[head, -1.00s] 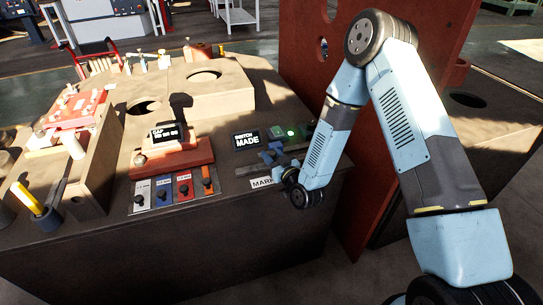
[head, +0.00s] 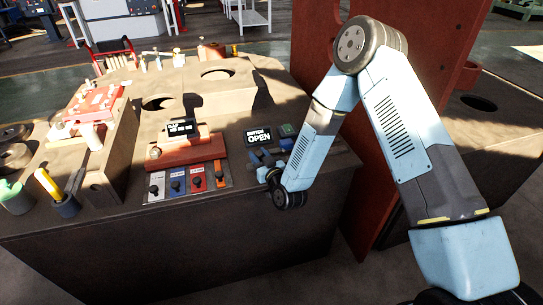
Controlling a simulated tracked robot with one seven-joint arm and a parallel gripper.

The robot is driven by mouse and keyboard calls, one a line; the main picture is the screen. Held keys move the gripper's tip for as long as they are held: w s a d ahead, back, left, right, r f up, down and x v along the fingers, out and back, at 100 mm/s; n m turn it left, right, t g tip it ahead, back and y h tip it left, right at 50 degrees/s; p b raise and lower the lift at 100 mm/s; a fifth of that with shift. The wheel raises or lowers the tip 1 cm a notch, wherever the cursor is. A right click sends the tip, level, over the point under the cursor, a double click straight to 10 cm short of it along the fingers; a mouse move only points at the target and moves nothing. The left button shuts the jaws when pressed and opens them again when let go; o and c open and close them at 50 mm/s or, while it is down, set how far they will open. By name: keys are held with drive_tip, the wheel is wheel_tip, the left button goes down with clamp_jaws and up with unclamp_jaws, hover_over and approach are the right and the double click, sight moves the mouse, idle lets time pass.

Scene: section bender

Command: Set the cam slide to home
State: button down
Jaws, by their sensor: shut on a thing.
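The cam slide station is at the right front of the bench, beside a small dark display (head: 259,137) reading "SWITCH OPEN". A green-topped block (head: 288,131) stands just right of the display and shows no bright glow. My gripper (head: 264,160) is low at this station, in front of the display, with its dark wrist toward the bench's front edge. It is shut on a small part there, apparently the cam slide's handle. My wrist and fingers hide most of the slide, so its exact position on its track cannot be told.
A "GAP" display (head: 181,127) stands on a red block (head: 186,150) to the left, behind a row of coloured labelled levers (head: 188,182). A yellow-handled tool (head: 49,184) stands at far left. A tall red panel (head: 383,150) rises close behind my arm.

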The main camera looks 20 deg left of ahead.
sight(250, 166)
drive_tip(key=shift+s+a, duration=0.5)
drive_tip(key=shift+a, duration=0.3)
drive_tip(key=shift+s+a, duration=0.45)
drive_tip(key=shift+a, duration=0.3)
drive_tip(key=c, duration=0.8)
unclamp_jaws()
drive_tip(key=shift+c, duration=0.2)
drive_tip(key=v, duration=1.3)
drive_tip(key=shift+s+d, duration=0.3)
drive_tip(key=shift+w, duration=0.1)
